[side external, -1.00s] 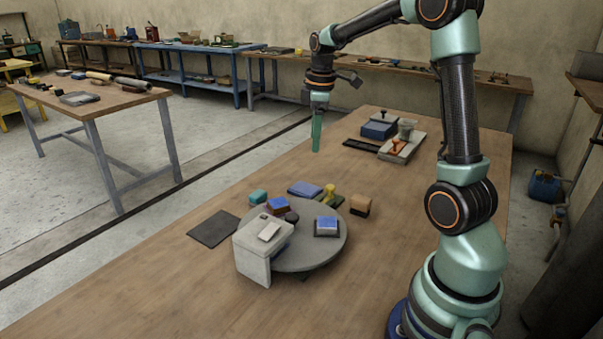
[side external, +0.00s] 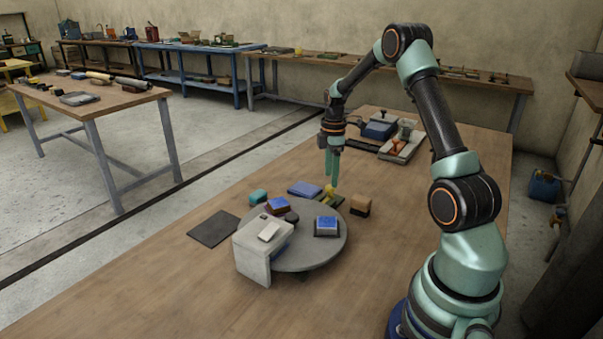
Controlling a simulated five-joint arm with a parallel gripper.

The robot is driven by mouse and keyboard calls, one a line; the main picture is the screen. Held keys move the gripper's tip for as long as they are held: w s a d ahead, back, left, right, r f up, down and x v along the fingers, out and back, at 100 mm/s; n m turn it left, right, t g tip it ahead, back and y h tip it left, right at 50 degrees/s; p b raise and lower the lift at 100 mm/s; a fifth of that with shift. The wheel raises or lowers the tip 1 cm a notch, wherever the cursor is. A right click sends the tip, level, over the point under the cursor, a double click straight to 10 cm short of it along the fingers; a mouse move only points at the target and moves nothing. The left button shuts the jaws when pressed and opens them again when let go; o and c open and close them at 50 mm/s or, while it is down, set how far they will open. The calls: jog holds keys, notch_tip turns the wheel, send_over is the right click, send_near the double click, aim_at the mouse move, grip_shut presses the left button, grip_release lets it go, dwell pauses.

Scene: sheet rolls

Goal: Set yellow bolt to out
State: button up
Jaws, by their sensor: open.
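The yellow bolt (side external: 329,192) is a small upright yellow piece on a dark greenish base, just behind the far edge of a round grey turntable (side external: 322,256). My gripper (side external: 332,185) has green fingers that point down, right at the yellow bolt in the picture. The fingers are apart and partly overlap the bolt's top. I cannot tell whether they touch it or hang above it. Part of the bolt's base is hidden behind the turntable and nearby pieces.
On the turntable stand a grey box (side external: 255,258), a blue-topped block (side external: 327,224) and a blue and brown block (side external: 277,206). Around it lie a tan block (side external: 360,204), a blue pad (side external: 304,188), a teal block (side external: 258,196) and a dark mat (side external: 213,229).

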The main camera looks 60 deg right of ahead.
aim_at(325, 199)
jog(key=shift+f, duration=1.65)
grip_shut()
jog(key=shift+r, duration=0.1)
